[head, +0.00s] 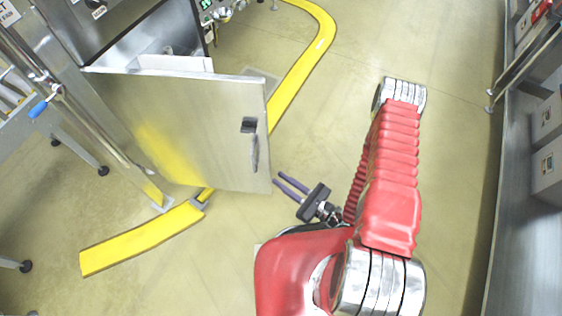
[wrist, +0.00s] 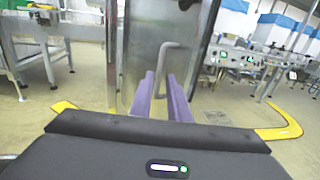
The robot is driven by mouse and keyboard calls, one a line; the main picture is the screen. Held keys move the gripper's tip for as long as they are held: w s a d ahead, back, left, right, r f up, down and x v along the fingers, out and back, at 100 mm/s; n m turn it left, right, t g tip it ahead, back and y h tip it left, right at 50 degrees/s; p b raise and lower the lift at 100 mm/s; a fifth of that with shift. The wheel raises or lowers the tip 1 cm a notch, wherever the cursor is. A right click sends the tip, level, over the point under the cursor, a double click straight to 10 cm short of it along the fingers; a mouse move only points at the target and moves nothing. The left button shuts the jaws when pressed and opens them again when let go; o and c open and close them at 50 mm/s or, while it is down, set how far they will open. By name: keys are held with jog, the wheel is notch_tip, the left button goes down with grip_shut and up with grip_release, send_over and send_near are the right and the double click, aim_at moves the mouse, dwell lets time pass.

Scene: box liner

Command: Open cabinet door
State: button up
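The cabinet door (head: 195,125) is a flat metal panel. In the head view it stands swung out from the cabinet (head: 150,35), whose interior shows behind its top edge. A dark latch with a metal handle (head: 254,150) sits near its right edge. My gripper (head: 280,180) is just right of the door's lower right corner, its two purple fingers apart and pointing toward the door. In the wrist view the door (wrist: 145,60) is ahead, and the bent handle (wrist: 165,65) appears beyond and between the fingertips (wrist: 162,80). No contact with the handle is visible.
A yellow floor rail (head: 140,240) runs below the door, and another yellow rail (head: 310,55) curves behind it. A metal frame with a blue-handled clamp (head: 40,107) stands at left. Metal equipment (head: 535,190) lines the right side. The floor (head: 460,150) between is clear.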

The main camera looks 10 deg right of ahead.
jog(key=r+n+g+y, duration=0.1)
jog(key=r, duration=0.1)
jog(key=w+a+r+n+g+y, duration=0.1)
jog(key=r, duration=0.1)
jog(key=r+n, duration=0.1)
jog(key=r, duration=0.1)
jog(key=shift+w+a+r+g+y, duration=0.1)
jog(key=shift+w+a+g+y, duration=0.1)
jog(key=shift+a+g+y, duration=0.2)
grip_shut()
jog(key=s+a+r+n+g+h, duration=0.1)
jog(key=s+a+r+n+g, duration=0.15)
jog(key=r+n+g, duration=0.55)
jog(key=s+a+r+n+g, duration=0.1)
jog(key=s+r+n+g, duration=0.35)
jog(key=r+n, duration=0.35)
jog(key=s+d+r+n+t+h, duration=0.1)
jog(key=d+r+n+t+h, duration=0.3)
jog(key=d+r+h, duration=0.3)
jog(key=s+d+r+n+t+h, duration=0.1)
jog(key=d+r+n+t+h, duration=0.2)
jog(key=d+r+h, duration=0.4)
notch_tip(320, 180, up, 6)
jog(key=shift+s+d+r+n+t+h, duration=0.2)
jog(key=shift+s+d+n+t+h, duration=0.15)
jog(key=shift+d+t, duration=0.25)
